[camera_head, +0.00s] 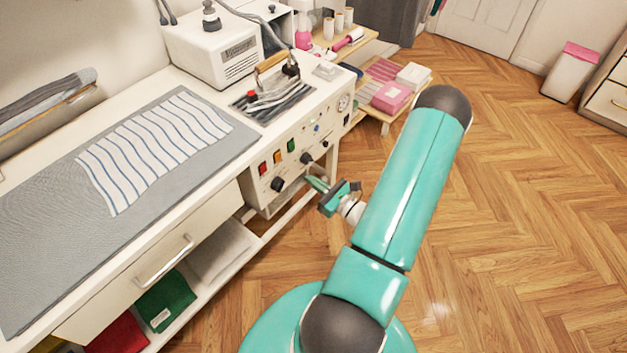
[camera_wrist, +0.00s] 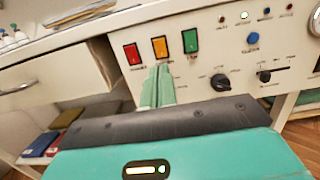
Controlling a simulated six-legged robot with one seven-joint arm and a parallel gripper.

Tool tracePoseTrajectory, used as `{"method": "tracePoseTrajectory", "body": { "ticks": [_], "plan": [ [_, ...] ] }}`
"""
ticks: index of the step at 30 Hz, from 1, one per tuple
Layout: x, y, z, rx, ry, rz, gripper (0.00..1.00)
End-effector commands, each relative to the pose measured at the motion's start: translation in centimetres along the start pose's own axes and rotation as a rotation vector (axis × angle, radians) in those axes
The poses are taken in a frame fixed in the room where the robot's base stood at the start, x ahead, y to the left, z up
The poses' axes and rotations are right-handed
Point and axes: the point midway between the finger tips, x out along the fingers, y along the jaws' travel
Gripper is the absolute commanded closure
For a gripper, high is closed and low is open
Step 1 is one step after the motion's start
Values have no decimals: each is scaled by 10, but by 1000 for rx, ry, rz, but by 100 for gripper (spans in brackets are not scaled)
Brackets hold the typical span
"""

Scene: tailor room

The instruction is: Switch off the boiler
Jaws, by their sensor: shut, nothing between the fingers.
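A white control panel (camera_head: 297,150) is set in the front of the ironing table. It has a red switch (camera_wrist: 132,54), an orange switch (camera_wrist: 160,47) and a green switch (camera_wrist: 190,41) in a row. Small labels sit under them, too blurred to read. My gripper (camera_head: 311,181) is shut and empty, in front of the panel's lower part. In the wrist view its fingertips (camera_wrist: 158,68) show just below the orange switch. I cannot tell whether they touch the panel. A white box-shaped unit (camera_head: 215,55), perhaps the boiler, stands on the table behind.
Black knobs (camera_wrist: 220,81) and a blue button (camera_wrist: 253,38) are right of the switches. An iron (camera_head: 275,85) rests on the tabletop beside a striped cloth (camera_head: 150,145). A drawer (camera_head: 150,255) is left of the panel. The wooden floor (camera_head: 510,200) at right is clear.

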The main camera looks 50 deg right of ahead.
Motion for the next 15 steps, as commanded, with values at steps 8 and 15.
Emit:
{"method": "tracePoseTrajectory", "body": {
  "ticks": [8,15],
  "plan": [
    [59,2,0,0,-1,5,100],
    [98,2,0,0,0,4,100]
  ]
}}
